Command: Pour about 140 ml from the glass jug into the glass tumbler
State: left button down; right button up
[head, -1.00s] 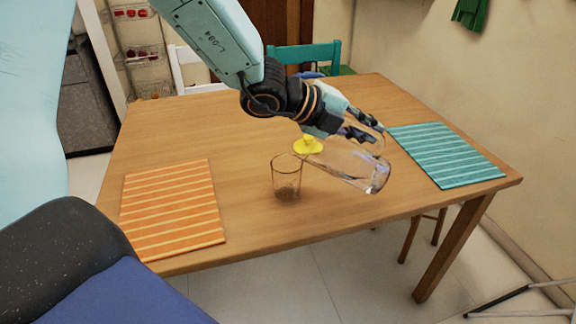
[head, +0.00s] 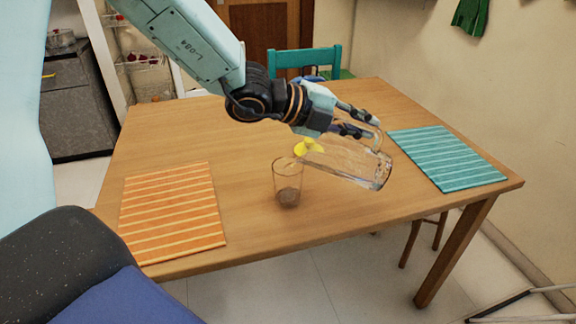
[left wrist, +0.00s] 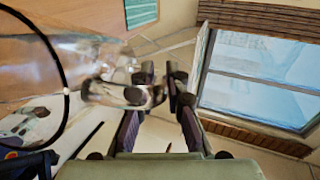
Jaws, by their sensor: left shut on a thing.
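The clear glass jug (head: 345,165) is held tilted, almost on its side, above the table. Its thick base is at the right and its mouth end points left towards the tumbler. My left gripper (head: 362,125) is shut on the jug at its upper side, by the handle. In the left wrist view the fingers (left wrist: 165,85) meet by the handle and the jug (left wrist: 85,60) fills the left. The glass tumbler (head: 287,176) stands upright on the table, left of the jug, with something dark low inside. A liquid stream cannot be made out. My right gripper is not in view.
The wooden table (head: 250,230) carries an orange striped mat (head: 172,212) at left and a teal striped mat (head: 447,158) at right. A yellow object (head: 308,146) lies behind the tumbler, near the jug's mouth. A teal chair (head: 306,58) stands behind the table.

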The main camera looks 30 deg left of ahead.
pick_arm(q)
jog(key=shift+w+a, duration=0.15)
jog(key=shift+a, duration=0.05)
jog(key=shift+a+r, duration=0.1)
jog(key=shift+r, duration=0.05)
jog(key=shift+s+r+h, duration=0.15)
jog(key=shift+s+h, duration=0.1)
jog(key=shift+h, duration=0.05)
jog(key=shift+a, duration=0.2)
jog(key=shift+a, duration=0.15)
jog(key=shift+s+a+r+t+p, duration=0.1)
jog(key=shift+s+r+t+p, duration=0.1)
jog(key=shift+t+p, duration=0.15)
jog(key=shift+a, duration=0.15)
